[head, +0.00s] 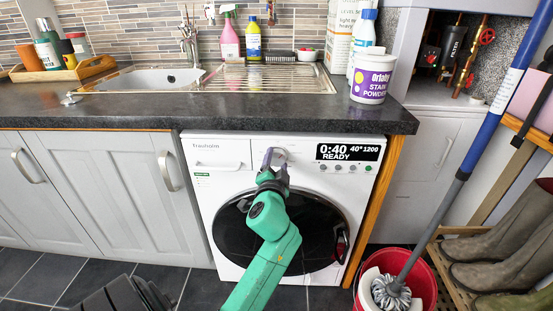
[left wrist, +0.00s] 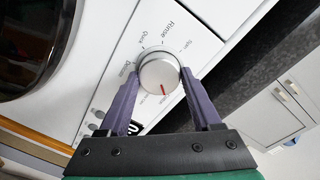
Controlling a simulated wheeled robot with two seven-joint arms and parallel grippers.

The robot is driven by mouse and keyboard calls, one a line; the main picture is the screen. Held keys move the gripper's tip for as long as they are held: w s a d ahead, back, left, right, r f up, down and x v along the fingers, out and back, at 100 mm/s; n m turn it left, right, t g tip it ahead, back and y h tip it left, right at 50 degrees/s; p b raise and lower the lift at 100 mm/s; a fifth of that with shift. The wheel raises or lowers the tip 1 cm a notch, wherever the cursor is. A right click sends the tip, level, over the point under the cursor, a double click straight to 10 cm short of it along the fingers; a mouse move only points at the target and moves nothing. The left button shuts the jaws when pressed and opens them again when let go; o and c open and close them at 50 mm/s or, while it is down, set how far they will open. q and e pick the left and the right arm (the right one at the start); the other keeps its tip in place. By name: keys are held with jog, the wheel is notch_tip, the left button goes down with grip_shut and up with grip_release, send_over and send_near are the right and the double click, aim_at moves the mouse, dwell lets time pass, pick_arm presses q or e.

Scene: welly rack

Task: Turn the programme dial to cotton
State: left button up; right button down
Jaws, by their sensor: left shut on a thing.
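The washing machine (head: 205,165) stands under the dark worktop. In the head view the fingers partly hide the dial. The display (head: 347,152) reads 0:40, 40°, 1200, READY. My right gripper is not in view.
The worktop edge (head: 300,126) overhangs just above the panel. A row of small buttons (head: 338,168) lies under the display. A red bucket (head: 428,290) with a mop stands at the right, beside a boot rack. A tub of stain powder (head: 370,80) stands above.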

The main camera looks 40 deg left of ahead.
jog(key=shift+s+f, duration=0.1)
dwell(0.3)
pick_arm(q)
jog(key=o, duration=1.4)
